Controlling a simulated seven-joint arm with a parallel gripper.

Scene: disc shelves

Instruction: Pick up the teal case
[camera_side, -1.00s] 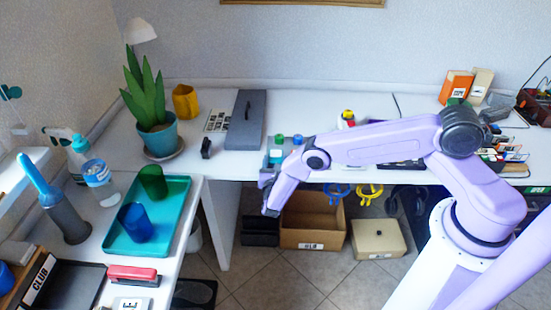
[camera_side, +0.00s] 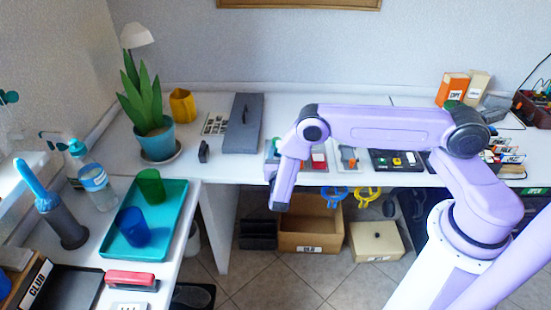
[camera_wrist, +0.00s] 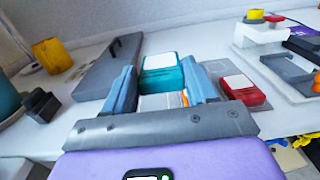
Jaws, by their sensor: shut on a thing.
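The teal case (camera_wrist: 160,82), a small box with a pale label on top, stands between the two blue fingers of my gripper (camera_wrist: 163,90) in the wrist view. The gripper is shut on it, one finger along each side. The lower part of the case is hard to make out between the fingers. In the side view my own arm hides most of the gripper and the case at the front edge of the back table.
A red case (camera_wrist: 245,88) stands close to the right finger. A long grey box (camera_wrist: 108,68) lies to the left, with a small black object (camera_wrist: 40,104) beyond it. A yellow-topped item (camera_wrist: 256,16) stands at the right. An open cardboard box (camera_side: 300,236) is under the table.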

